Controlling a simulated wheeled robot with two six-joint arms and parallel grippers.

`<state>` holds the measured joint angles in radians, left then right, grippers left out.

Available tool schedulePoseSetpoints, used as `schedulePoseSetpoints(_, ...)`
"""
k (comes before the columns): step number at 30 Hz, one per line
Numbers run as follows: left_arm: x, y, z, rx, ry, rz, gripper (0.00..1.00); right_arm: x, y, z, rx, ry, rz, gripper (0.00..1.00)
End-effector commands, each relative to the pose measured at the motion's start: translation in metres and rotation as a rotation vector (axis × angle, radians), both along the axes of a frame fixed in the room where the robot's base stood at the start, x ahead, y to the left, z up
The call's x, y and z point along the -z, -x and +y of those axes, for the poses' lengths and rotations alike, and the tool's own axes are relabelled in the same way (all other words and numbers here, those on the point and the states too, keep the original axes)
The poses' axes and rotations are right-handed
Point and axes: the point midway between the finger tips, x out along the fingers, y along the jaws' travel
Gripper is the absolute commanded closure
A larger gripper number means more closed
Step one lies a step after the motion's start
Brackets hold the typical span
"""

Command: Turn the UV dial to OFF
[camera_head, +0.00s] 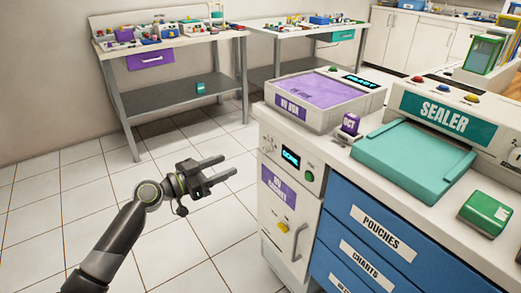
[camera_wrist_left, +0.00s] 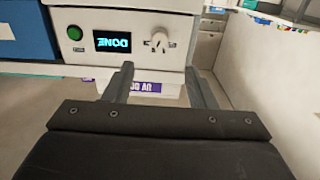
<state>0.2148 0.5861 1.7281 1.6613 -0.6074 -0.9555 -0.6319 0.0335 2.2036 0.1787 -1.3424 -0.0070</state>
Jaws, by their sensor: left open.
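The UV dial (camera_head: 267,147) is a small pale knob on the front panel of the white UV cabinet (camera_head: 275,241). A lit display (camera_head: 290,158) and a green button (camera_head: 308,176) sit to its right. In the left wrist view the panel is upside down; the dial (camera_wrist_left: 158,42) has a raised grip, and the display (camera_wrist_left: 112,45) reads DONE. The dial's marks are too small to read. My left gripper (camera_head: 229,167) is open and empty, left of the cabinet and apart from it. In the left wrist view the dial appears ahead, between the fingers (camera_wrist_left: 160,72). My right gripper is not in view.
A purple-topped UV box (camera_head: 315,92), a teal sealer (camera_head: 448,115) and a green box (camera_head: 486,212) stand on the counter above blue drawers (camera_head: 372,222). The cabinet door has a protruding handle (camera_head: 298,241). The tiled floor left of the cabinet is clear.

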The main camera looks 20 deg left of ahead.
Motion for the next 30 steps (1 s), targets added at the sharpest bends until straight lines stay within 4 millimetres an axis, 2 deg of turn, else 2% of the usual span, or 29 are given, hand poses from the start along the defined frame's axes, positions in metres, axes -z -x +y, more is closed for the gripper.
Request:
schedulePoseSetpoints(9,-0.002,-0.055,-0.045,0.002,0.006,0.001,0.49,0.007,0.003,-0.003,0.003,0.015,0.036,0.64)
schedulePoseSetpoints(15,0.000,-0.083,-0.066,0.001,0.002,0.002,0.49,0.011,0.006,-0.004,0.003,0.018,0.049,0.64)
schedulePoseSetpoints(21,0.000,-0.097,-0.076,0.000,0.001,0.002,0.49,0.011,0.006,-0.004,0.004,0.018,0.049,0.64)
schedulePoseSetpoints(30,0.001,-0.100,-0.078,0.000,0.000,0.001,0.49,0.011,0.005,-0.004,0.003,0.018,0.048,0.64)
